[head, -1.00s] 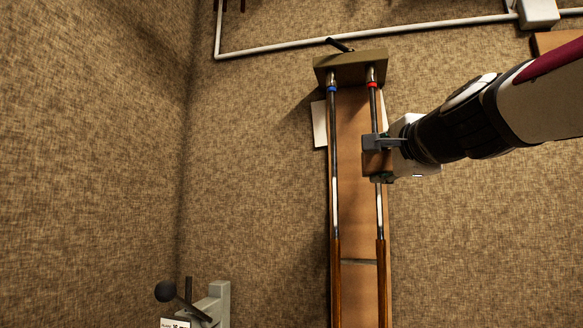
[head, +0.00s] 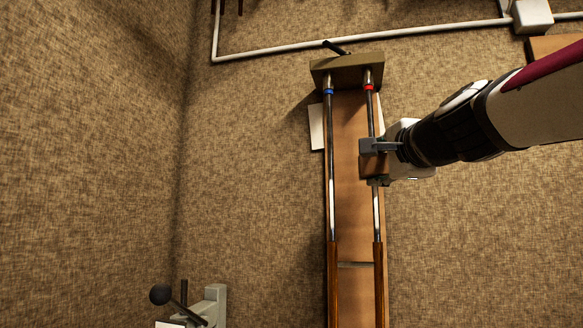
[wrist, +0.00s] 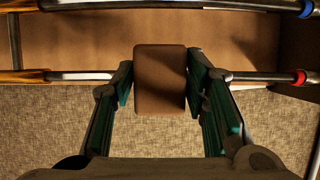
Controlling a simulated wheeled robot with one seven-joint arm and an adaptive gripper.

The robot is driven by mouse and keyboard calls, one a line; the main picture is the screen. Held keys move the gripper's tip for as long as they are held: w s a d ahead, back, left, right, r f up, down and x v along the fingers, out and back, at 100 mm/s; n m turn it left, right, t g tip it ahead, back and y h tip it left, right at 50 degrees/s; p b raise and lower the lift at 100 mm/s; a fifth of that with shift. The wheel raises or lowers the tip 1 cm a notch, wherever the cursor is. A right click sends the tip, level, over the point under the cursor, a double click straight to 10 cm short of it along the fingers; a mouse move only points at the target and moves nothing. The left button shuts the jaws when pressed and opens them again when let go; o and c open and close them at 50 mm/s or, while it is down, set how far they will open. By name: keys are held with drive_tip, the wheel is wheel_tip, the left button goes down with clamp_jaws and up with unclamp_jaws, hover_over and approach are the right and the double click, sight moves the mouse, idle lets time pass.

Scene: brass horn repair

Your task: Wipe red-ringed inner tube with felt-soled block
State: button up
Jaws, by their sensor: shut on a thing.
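The red-ringed inner tube (head: 371,113) runs down the right side of a long wooden board in the head view. Its red ring (wrist: 301,78) shows at the right in the wrist view. My gripper (head: 370,146) is over this tube, a little below the ring. In the wrist view my gripper (wrist: 160,85) is shut on a brown block (wrist: 160,70), with one finger on each side. The block covers a stretch of the tube. Its felt sole is hidden, so I cannot tell whether it touches the tube.
A blue-ringed tube (head: 331,150) runs parallel on the left of the board (head: 352,200). A clamp block (head: 347,71) holds both tubes at the top. Brown sleeves (head: 378,285) cover the lower ends. A grey fixture with a black-knobbed lever (head: 161,294) stands at lower left.

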drive_tip(key=shift+w+d, duration=0.25)
drive_tip(key=shift+w, duration=0.6)
drive_tip(key=shift+r, duration=0.15)
drive_tip(key=r+p, duration=0.2)
drive_tip(key=r, duration=0.1)
drive_tip(key=shift+s+p, duration=0.2)
drive_tip(key=shift+p, duration=0.15)
drive_tip(key=shift+w+r+p, duration=0.15)
drive_tip(key=shift+r+p, duration=1.6)
drive_tip(key=shift+r, duration=0.2)
drive_tip(key=shift+w+d, duration=0.1)
drive_tip(key=shift+w, duration=0.05)
drive_tip(key=shift+f, duration=0.2)
drive_tip(key=shift+w+f+b, duration=0.1)
drive_tip(key=shift+f+b, duration=0.85)
drive_tip(key=shift+b, duration=0.1)
drive_tip(key=shift+f+b, duration=2.45)
drive_tip(key=shift+f, duration=0.15)
drive_tip(key=shift+s, duration=0.2)
